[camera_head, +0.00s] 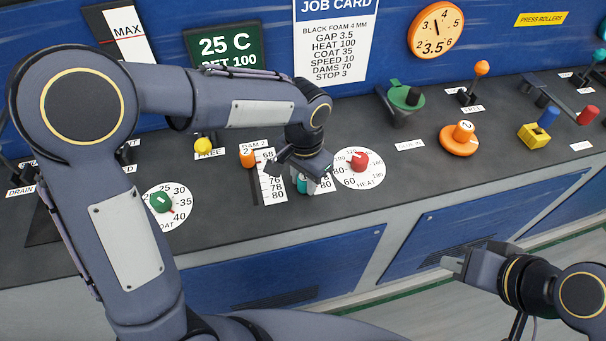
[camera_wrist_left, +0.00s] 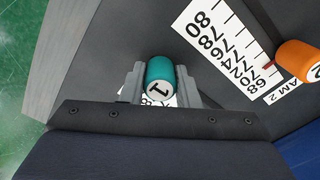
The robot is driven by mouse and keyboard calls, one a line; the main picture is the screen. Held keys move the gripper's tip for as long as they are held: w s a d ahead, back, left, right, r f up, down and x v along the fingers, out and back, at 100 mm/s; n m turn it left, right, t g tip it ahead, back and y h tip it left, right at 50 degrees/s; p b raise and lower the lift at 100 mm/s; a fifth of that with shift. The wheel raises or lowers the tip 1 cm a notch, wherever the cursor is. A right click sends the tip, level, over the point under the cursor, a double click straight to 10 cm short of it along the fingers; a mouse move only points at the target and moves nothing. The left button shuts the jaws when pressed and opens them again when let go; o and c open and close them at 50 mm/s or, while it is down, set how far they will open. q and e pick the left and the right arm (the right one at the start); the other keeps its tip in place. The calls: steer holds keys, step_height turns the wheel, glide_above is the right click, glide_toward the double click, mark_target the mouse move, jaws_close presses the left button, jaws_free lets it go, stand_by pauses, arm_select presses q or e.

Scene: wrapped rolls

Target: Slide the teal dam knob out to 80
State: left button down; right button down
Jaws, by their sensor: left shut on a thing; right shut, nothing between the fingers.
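The teal dam knob (camera_head: 302,186), marked 1, stands on the dark console and is mostly hidden by my left arm in the head view. In the left wrist view the teal knob (camera_wrist_left: 160,76) sits between the two grey fingers. My left gripper (camera_head: 300,178) is shut on it; its fingers (camera_wrist_left: 161,84) show on both sides of the knob. The knob's scale is mostly covered; an 80 (camera_head: 325,187) shows just right of the knob, so its exact setting cannot be read. My right gripper (camera_head: 453,265) is shut and empty, in front of the console at lower right.
The orange dam 2 knob (camera_head: 248,156) stands left of the teal knob beside its own scale (camera_head: 271,180). The red heat knob (camera_head: 359,161) is close on the right. A green coat dial (camera_head: 161,203) is further left. The job card (camera_head: 335,45) reads DAMS 70.

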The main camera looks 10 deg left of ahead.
mark_target(305, 178)
arm_select(q)
steer(key=c, duration=1.1)
jaws_free()
steer(key=shift+s+d, duration=0.1)
steer(key=shift+s, duration=0.1)
step_height(305, 178, up, 8)
steer(key=shift+f, duration=0.1)
steer(key=shift+a, duration=0.3)
steer(key=s+a+r+n+t+h, duration=0.2)
steer(key=s+a+n+h, duration=0.15)
steer(key=s+a, duration=0.6)
steer(key=s+a+f+n+t, duration=0.2)
steer(key=s+a+n+t, duration=0.1)
steer(key=s, duration=0.5)
steer(key=shift+s+a+f+n+t, duration=0.15)
steer(key=shift+a+f+n+t, duration=0.2)
steer(key=shift+a+n, duration=0.45)
